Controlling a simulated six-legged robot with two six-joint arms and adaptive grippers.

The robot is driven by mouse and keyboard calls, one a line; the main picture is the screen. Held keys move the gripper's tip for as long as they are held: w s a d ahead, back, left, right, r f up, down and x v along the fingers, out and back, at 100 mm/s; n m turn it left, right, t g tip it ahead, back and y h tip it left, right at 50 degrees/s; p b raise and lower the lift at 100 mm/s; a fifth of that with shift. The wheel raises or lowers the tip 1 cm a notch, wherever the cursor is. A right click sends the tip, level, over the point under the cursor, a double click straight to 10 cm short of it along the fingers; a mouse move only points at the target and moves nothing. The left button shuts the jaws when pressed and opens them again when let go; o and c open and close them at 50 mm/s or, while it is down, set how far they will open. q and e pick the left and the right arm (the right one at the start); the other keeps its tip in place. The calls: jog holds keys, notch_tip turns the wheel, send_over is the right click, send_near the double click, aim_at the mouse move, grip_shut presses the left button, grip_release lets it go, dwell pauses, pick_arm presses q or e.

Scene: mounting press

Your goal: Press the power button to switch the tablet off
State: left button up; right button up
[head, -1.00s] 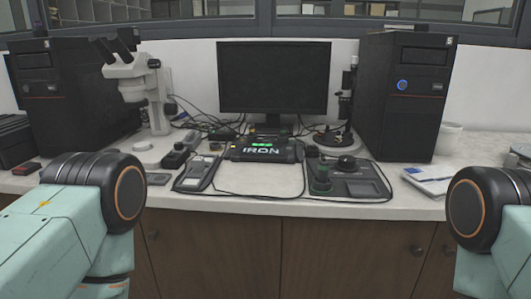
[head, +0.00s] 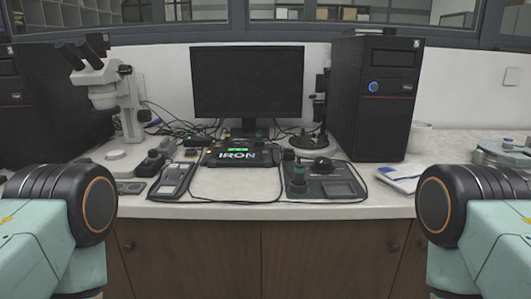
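I cannot make out a tablet or its power button for certain in the head view. A grey handheld meter-like device (head: 172,181) lies at the left front. Neither of my grippers shows; only rounded arm joints with orange rings stand at the lower left and lower right, apart from the bench items.
The white bench (head: 240,207) holds a microscope (head: 105,90), a monitor (head: 247,82), an IRON-labelled station (head: 238,155) and a black computer tower (head: 372,115) with a blue-lit button. A metallic device (head: 505,154) stands at the right edge. Bare bench lies front centre.

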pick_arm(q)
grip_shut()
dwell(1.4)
